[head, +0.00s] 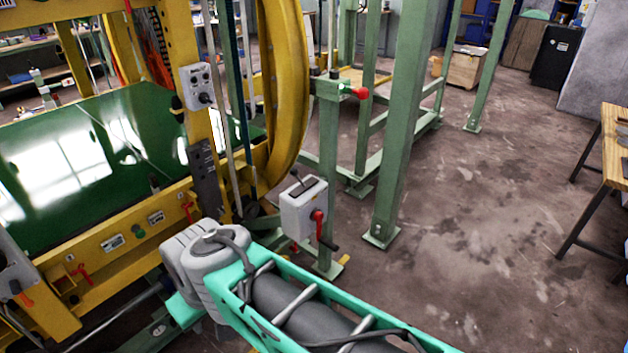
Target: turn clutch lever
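No label in the head view marks which handle is the clutch lever. A grey control box (303,208) on a green post has a thin black-tipped lever (295,175) rising from a slot in its top. A red crank-like handle (319,228) with a dark end is on its front and points down to the right. Higher up, a red-knobbed lever (357,92) sticks out to the right from the top of a green post. My gripper is not in view. My teal and grey arm links cross the bottom middle, in front of and below the grey box.
A yellow ring frame (284,80) and a green panel (75,165) fill the left. Green steel posts (402,120) stand behind the grey box. A wooden table (612,150) is at the right edge. The concrete floor (470,240) between is clear.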

